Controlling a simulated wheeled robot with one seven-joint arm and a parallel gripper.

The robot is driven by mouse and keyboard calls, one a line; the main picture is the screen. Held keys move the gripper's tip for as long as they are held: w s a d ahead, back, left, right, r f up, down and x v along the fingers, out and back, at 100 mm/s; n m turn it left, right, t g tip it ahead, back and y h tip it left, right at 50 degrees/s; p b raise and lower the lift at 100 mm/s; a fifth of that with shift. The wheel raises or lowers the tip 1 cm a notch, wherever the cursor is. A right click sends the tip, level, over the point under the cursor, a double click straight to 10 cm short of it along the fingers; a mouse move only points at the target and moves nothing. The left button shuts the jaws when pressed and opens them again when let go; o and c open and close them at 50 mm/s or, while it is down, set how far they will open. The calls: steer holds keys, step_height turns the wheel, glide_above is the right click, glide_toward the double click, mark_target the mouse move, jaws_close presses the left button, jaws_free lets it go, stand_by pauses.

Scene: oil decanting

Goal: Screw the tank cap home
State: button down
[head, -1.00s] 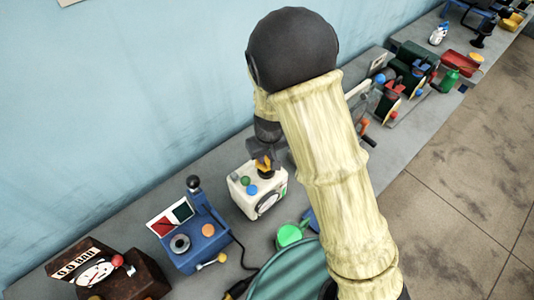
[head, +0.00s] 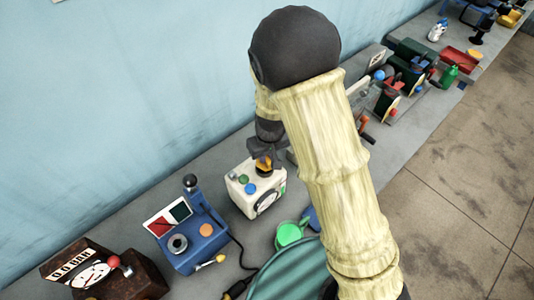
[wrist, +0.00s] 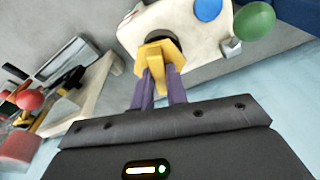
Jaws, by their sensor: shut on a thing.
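The white tank (head: 256,192) stands on the grey bench, with a round dial on its front and green and blue knobs on top. The yellow cap (wrist: 158,52) sits at the dark round neck (wrist: 130,38) of the tank in the wrist view. My gripper (wrist: 160,75) is shut on the cap, its two purple fingers on either side of it. In the head view my gripper is just above the tank top, and the cap is partly hidden. I cannot tell how deep the cap sits.
A blue machine (head: 190,238) with knobs and a lever stands left of the tank. A brown box (head: 105,272) with a gauge is farther left. A green cup (head: 289,233) is in front of the tank. Several machines crowd the bench to the right.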

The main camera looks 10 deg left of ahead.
mark_target(268, 165)
steer(key=shift+s+a+f, duration=0.25)
steer(key=shift+a+f, duration=0.1)
steer(key=shift+a, duration=0.1)
steer(key=shift+f+b, duration=0.15)
steer(key=shift+b, duration=0.2)
steer(key=shift+d+f+b, duration=0.15)
steer(key=shift+f+b, duration=0.15)
steer(key=shift+f, duration=0.05)
steer(key=c, duration=1.3)
jaws_free()
steer(key=shift+r, duration=0.1)
steer(key=r, duration=0.5)
steer(key=s+d+r+b, duration=0.1)
steer(key=r, duration=0.5)
steer(key=s+r, duration=0.1)
steer(key=r, duration=0.5)
steer(key=shift+s+d, duration=0.1)
steer(key=shift+d, duration=0.1)
